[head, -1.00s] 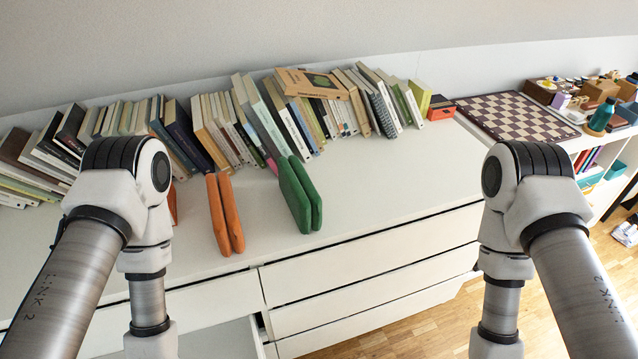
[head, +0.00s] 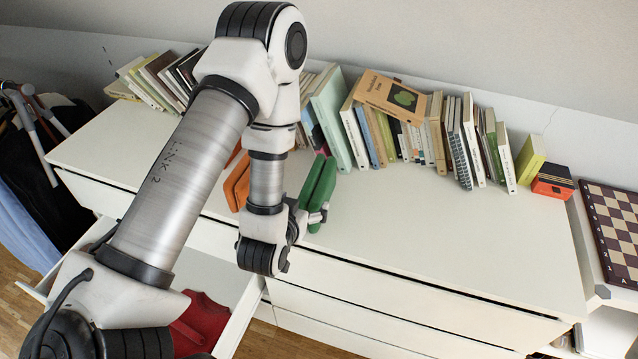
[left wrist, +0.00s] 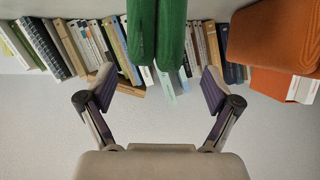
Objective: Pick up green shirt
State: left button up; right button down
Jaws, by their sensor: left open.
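The green shirt (head: 317,190) is a folded bundle standing upright on the white dresser top, near its front edge. My left gripper (head: 312,216) is at the near side of the green shirt in the head view, partly hidden by my own arm. In the left wrist view the open fingers of my left gripper (left wrist: 157,92) stand on either side of the lower end of the green shirt (left wrist: 157,30), with gaps between. My right gripper is not in view.
Folded orange cloth (head: 236,184) stands just left of the green shirt, also in the left wrist view (left wrist: 275,40). A row of books (head: 440,130) lines the back. An open drawer (head: 225,280) holds red cloth (head: 203,318).

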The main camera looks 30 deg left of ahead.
aim_at(314, 186)
pick_arm(q)
jog(key=w+b, duration=0.1)
jog(key=b, duration=0.1)
jog(key=w+b, duration=0.1)
jog(key=shift+w+a+t+b, duration=0.3)
jog(key=shift+w+a+b, duration=0.05)
jog(key=shift+b, duration=0.05)
jog(key=shift+w, duration=0.35)
jog(key=p+x, duration=0.1)
jog(key=x, duration=0.2)
jog(key=shift+w+r+p, duration=0.1)
jog(key=shift+w+p, duration=0.25)
jog(key=shift+w, duration=0.05)
jog(key=shift+w+a+f, duration=0.1)
jog(key=shift+w+f, duration=0.2)
jog(key=shift+w, duration=0.1)
jog(key=shift+s, duration=0.1)
jog(key=c, duration=1.3)
